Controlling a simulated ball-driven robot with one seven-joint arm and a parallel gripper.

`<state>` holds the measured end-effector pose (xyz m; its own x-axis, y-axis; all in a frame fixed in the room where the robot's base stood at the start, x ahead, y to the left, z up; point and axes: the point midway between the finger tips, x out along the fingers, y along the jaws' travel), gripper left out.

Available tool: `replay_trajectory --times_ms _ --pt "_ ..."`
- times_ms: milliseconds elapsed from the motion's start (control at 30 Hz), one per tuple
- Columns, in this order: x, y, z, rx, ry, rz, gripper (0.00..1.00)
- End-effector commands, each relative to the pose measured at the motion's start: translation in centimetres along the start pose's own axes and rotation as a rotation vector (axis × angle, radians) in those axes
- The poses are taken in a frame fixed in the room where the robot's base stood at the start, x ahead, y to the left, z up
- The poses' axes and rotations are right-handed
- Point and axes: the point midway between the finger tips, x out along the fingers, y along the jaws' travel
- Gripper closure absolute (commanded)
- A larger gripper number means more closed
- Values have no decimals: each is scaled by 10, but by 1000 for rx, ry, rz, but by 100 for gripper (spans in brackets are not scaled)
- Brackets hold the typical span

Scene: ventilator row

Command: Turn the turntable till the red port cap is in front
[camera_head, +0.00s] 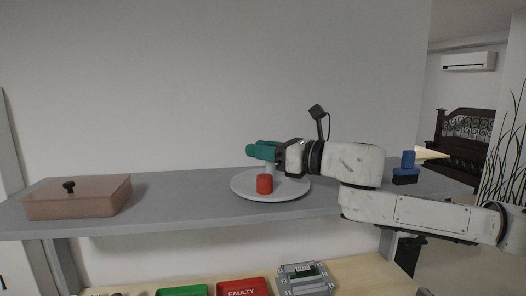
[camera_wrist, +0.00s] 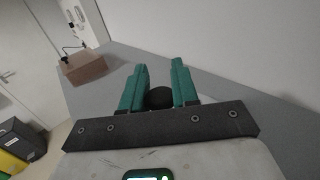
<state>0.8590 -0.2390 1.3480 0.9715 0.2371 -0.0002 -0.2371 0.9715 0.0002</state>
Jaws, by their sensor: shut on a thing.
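The turntable (camera_head: 295,189) is a round white plate on the grey shelf. The red port cap (camera_head: 264,184) stands upright on it, at its near edge, facing the front. My gripper (camera_head: 260,151), with teal fingers, reaches in from the right above the plate, just behind and above the red cap, and does not touch the cap. In the wrist view its fingers (camera_wrist: 158,86) are shut on a dark round knob (camera_wrist: 158,98). In the head view the fingers hide the knob, and a pale stub shows under them. I cannot tell how the knob joins the plate.
A brown lidded box (camera_head: 78,197) stands at the shelf's left. A blue piece on a dark base (camera_head: 406,168) stands at the right, behind my arm. Below are a green bin (camera_head: 182,291), a red FAULTY bin (camera_head: 242,287) and a grey device (camera_head: 305,279). The shelf between box and turntable is clear.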

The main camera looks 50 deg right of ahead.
Motion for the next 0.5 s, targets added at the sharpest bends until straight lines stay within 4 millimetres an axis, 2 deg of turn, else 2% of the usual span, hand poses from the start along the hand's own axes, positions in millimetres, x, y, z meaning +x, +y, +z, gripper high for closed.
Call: replay_trajectory --times_ms 433,467,500 --pt "0 0 0 0 0 3 100" --pt "0 0 0 0 0 3 69" --pt "0 0 0 0 0 3 65"
